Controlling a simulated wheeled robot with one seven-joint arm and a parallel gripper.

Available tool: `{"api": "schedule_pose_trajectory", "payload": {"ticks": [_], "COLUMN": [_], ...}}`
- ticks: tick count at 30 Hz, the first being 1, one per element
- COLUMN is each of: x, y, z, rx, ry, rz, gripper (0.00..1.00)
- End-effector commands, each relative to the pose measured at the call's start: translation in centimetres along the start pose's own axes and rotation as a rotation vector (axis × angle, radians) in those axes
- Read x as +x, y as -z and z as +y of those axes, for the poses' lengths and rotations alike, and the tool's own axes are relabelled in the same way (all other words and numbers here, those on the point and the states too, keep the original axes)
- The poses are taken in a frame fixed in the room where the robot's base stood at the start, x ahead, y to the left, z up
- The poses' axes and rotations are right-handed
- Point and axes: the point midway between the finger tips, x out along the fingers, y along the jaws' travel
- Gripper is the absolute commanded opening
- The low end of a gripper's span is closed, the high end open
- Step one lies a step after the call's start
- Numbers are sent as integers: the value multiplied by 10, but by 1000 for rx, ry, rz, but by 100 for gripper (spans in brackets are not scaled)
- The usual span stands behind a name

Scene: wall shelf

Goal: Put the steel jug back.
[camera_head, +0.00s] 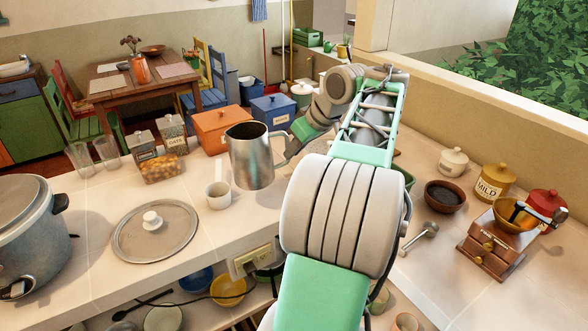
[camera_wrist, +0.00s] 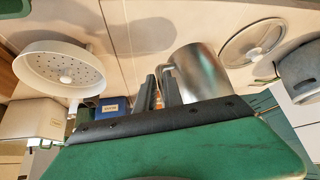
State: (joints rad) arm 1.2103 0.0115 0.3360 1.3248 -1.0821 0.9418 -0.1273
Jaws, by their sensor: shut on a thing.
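The steel jug (camera_head: 250,160) is upright over the counter in the middle of the head view, its open mouth up and its handle to the right. My gripper (camera_head: 286,150) reaches in from the right and is shut on the jug's handle. In the wrist view the jug (camera_wrist: 202,72) shows just right of my gripper fingers (camera_wrist: 158,92), which close at the handle. The jug seems to hang a little above the counter; its exact height is hard to tell. My arm hides part of the counter behind and right of it.
A small white cup (camera_head: 217,195) stands close left of the jug. A round lid (camera_head: 155,232), a large pot (camera_head: 25,235) and glass jars (camera_head: 160,165) are further left. Orange (camera_head: 215,130) and blue (camera_head: 272,108) boxes stand behind. A grinder (camera_head: 492,245) and canisters are right.

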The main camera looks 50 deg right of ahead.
Motion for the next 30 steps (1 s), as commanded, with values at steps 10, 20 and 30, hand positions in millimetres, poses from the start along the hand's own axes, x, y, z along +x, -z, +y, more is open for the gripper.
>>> {"api": "schedule_pose_trajectory", "payload": {"ticks": [10,20,30], "x": [65,103,111], "y": [-1,-17,-23], "z": [63,77,77], "rx": [0,0,0], "ry": [0,0,0], "rz": [1,1,-1], "gripper": [0,0,18]}}
